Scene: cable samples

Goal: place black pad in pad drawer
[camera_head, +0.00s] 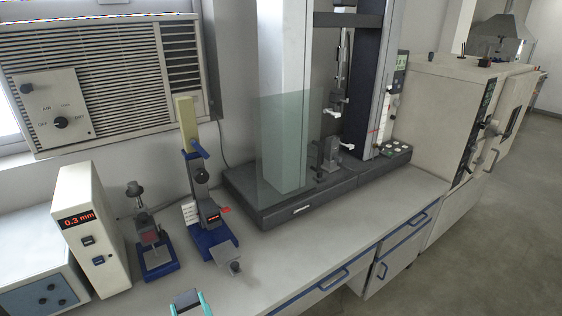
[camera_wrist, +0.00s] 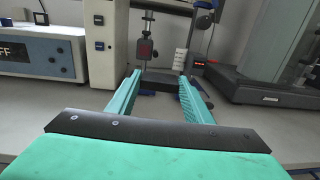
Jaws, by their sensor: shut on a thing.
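My gripper (camera_head: 189,302) shows at the bottom edge of the head view, above the front of the bench. In the wrist view its two teal fingers (camera_wrist: 160,84) point forward and stand apart. A dark flat piece, which looks like the black pad (camera_wrist: 160,78), spans the gap between the fingertips, and the fingers are shut on it. In the head view the dark pad (camera_head: 186,298) shows between the teal fingers. Drawers with blue handles (camera_head: 325,281) line the bench front, and they look closed. I cannot tell which one is the pad drawer.
Two blue-based gauges (camera_head: 157,256) (camera_head: 213,240) and a white display box (camera_head: 92,230) reading 0.3 mm stand on the bench (camera_head: 300,245). A tall testing machine (camera_head: 300,208) with a clear shield stands behind. The bench's front strip is mostly clear.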

